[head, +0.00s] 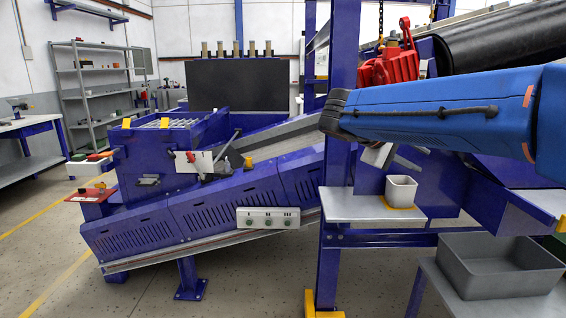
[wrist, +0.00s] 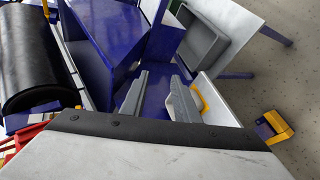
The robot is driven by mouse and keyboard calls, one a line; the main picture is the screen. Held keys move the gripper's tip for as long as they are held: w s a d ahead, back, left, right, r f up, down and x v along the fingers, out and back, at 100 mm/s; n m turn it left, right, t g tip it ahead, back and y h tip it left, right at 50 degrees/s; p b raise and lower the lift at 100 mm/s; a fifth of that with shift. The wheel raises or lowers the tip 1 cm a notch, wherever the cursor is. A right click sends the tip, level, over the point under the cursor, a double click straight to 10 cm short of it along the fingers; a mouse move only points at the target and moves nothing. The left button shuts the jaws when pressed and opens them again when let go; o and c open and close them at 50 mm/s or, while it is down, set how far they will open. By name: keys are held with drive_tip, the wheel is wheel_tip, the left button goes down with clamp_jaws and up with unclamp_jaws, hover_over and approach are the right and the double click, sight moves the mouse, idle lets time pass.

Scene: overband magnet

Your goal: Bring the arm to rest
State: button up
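My arm's blue link (head: 440,115) reaches in from the right in the head view and hides much of what lies behind it. My gripper (wrist: 157,82) shows in the wrist view as two grey fingers set apart, with only blue metal visible between them. Nothing is held. The fingers point toward blue panels, near a small white bin (wrist: 213,88) with a yellow edge. In the head view this white bin (head: 402,190) stands on a light shelf (head: 350,207). The gripper is mostly hidden behind my arm in the head view, so its exact gap to the bin cannot be told.
A blue post (head: 340,100) stands close to the arm's front end. A red hoist block (head: 390,66) and a black roller (head: 500,45) are behind the arm. A grey tray (head: 470,288) sits at lower right. A blue conveyor (head: 220,205) fills the middle left. Floor shows at front left.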

drive_tip(key=s+d+f+m+g+y, duration=0.15)
drive_tip(key=s+f+y, duration=0.35)
drive_tip(key=s+f, duration=0.85)
drive_tip(key=s+a+f+m+t+y, duration=0.1)
drive_tip(key=s+a+f+y, duration=0.2)
drive_tip(key=s+f, duration=0.3)
drive_tip(key=s+a+f+m+t+y, duration=0.1)
drive_tip(key=s+a+f+m+y, duration=0.1)
drive_tip(key=s+f, duration=0.4)
drive_tip(key=shift+s+a+f+y, duration=0.2)
drive_tip(key=shift+s+a+y, duration=0.45)
drive_tip(key=shift+y, duration=0.25)
